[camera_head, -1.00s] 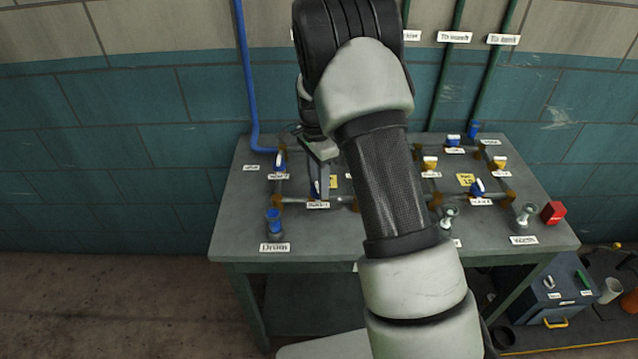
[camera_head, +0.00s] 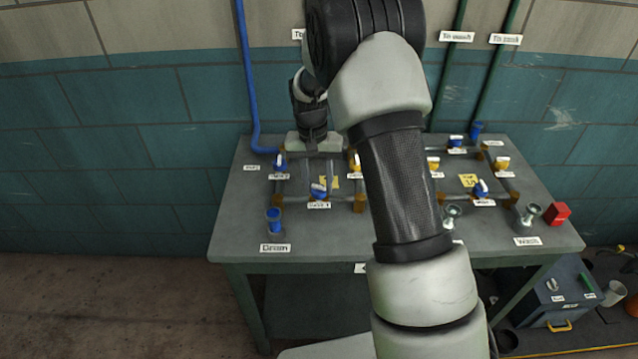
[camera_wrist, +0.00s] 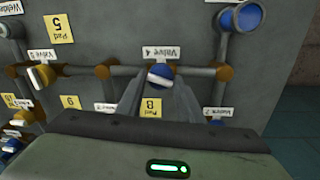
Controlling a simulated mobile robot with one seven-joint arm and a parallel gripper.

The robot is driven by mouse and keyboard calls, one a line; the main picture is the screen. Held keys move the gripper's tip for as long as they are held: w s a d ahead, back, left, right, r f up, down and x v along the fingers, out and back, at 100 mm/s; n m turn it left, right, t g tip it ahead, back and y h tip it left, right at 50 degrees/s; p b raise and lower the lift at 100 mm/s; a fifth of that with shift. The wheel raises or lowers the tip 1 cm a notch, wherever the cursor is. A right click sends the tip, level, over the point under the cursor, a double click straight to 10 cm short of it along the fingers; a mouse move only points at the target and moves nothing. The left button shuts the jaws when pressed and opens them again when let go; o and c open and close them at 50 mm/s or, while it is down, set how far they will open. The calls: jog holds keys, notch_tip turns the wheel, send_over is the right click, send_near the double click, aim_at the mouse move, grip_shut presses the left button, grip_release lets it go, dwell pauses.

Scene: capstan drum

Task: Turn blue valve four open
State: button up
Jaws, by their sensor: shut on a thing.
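Blue valve four (camera_head: 318,190) sits on the pipe at the front left of the grey table, behind its white label. In the wrist view the valve (camera_wrist: 160,76) is below the label "Valve 4" (camera_wrist: 161,52). Its blue handle with a white stripe lies nearly along the pipe, slightly tilted. My gripper (camera_head: 319,182) reaches down to it from behind, and its two fingers show apart. In the wrist view the fingers of my gripper (camera_wrist: 159,88) are on either side of the handle and shut on it. The exact finger contact is hard to see.
A blue drain fitting (camera_head: 274,221) stands at the front left. Another blue valve (camera_head: 280,162) is behind it, near the blue pipe (camera_head: 246,80). Yellow valves (camera_head: 433,163) and a red box (camera_head: 556,213) are to the right. My arm hides the table's middle.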

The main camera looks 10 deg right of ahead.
jog(key=shift+w+a+r+n, duration=0.1)
jog(key=shift+n, duration=0.85)
jog(key=shift+w+a+n, duration=0.1)
jog(key=shift+n, duration=0.85)
jog(key=shift+s, duration=0.1)
jog(key=o, duration=1)
notch_tip(320, 180, up, 17)
jog(key=a, duration=0.1)
jog(key=shift+a+r+p, duration=0.15)
jog(key=shift+r+p, duration=0.05)
jog(key=shift+p, duration=0.15)
jog(key=shift+s, duration=0.1)
